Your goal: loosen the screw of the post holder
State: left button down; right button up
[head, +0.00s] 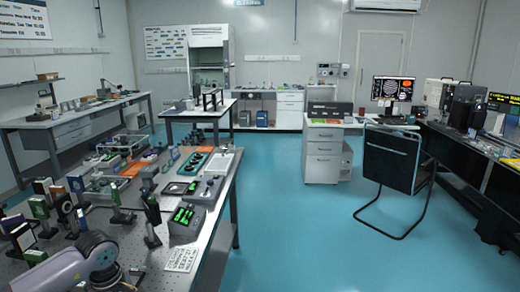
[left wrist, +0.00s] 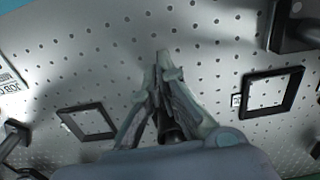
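Several optics on dark posts stand on the left optical table (head: 130,250) in the head view. I cannot tell which one is the post holder of the task, and its screw is too small to make out. My left arm comes in at the lower left of the head view, over the table's near end; its fingers cannot be made out there. In the left wrist view my left gripper (left wrist: 162,68) points at the perforated tabletop, with its fingers drawn together at the tips. No held thing is clear between them. My right gripper is in neither view.
In the left wrist view, flat black square frames lie left (left wrist: 88,122) and right (left wrist: 272,92) of the gripper. A dark block (left wrist: 295,28) is at the upper right. In the head view a box with green displays (head: 187,220) stands near the table's right edge.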

pick_arm(q)
jog(key=shift+s+a+f, duration=0.2)
jog(key=shift+s+f, duration=0.2)
jog(key=shift+f, duration=0.15)
jog(key=shift+d, duration=0.2)
jog(key=shift+s, duration=0.1)
jog(key=shift+r+p, duration=0.5)
jog(key=shift+r, duration=0.2)
jog(key=r, duration=0.1)
jog(key=r+p, duration=0.1)
jog(key=r, duration=0.1)
jog(key=r+p, duration=0.1)
jog(key=r, duration=0.1)
jog(key=shift+w+d, duration=0.1)
jog(key=shift+w, duration=0.2)
jog(key=shift+f, duration=0.1)
